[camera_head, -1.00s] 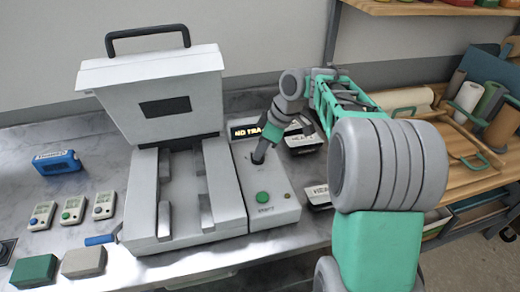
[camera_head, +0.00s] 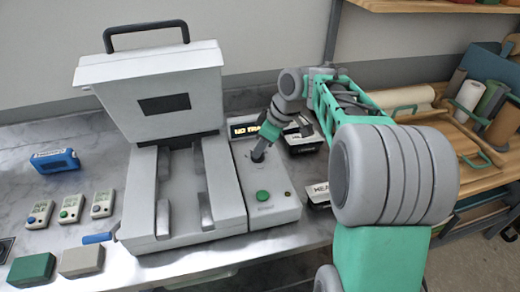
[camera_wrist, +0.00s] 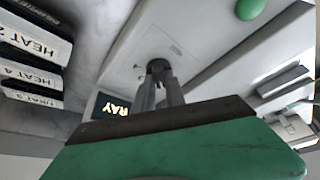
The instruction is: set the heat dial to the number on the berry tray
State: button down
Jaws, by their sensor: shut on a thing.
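The heat dial (camera_wrist: 158,65) is a small dark knob on the light grey control panel of the sealing machine. My gripper (camera_wrist: 164,82) is shut on the dial from above. In the head view my gripper (camera_head: 259,152) covers most of the dial, so its setting cannot be read. Several dark trays with white HEAT labels stand beside the panel; one label reads HEAT 4 (camera_wrist: 32,74), and another (camera_wrist: 34,42) is cut off at its number. I cannot tell which tray is the berry tray.
The machine's lid (camera_head: 160,95) stands raised. A lit display (camera_head: 246,129) reads NO TRAY behind my gripper. A green button (camera_head: 263,195) sits on the panel's front. Timers (camera_head: 71,208), a blue device (camera_head: 55,161) and two blocks lie on the left.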

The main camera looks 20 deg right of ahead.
jog(key=m+b, duration=0.1)
jog(key=m, duration=0.1)
jog(key=m+t+h+b, duration=0.1)
jog(key=m, duration=0.1)
jog(key=shift+s+a+f+b, duration=0.1)
jog(key=shift+s+a+b, duration=0.1)
jog(key=shift+b, duration=0.2)
jog(key=shift+m+h+b, duration=0.45)
jog(key=shift+m+h, duration=0.05)
jog(key=shift+m, duration=0.6)
jog(key=shift+t, duration=0.3)
jog(key=c, duration=1.4)
grip_release()
jog(key=v, duration=0.8)
jog(key=shift+w, duration=0.15)
jog(key=shift+a, duration=0.15)
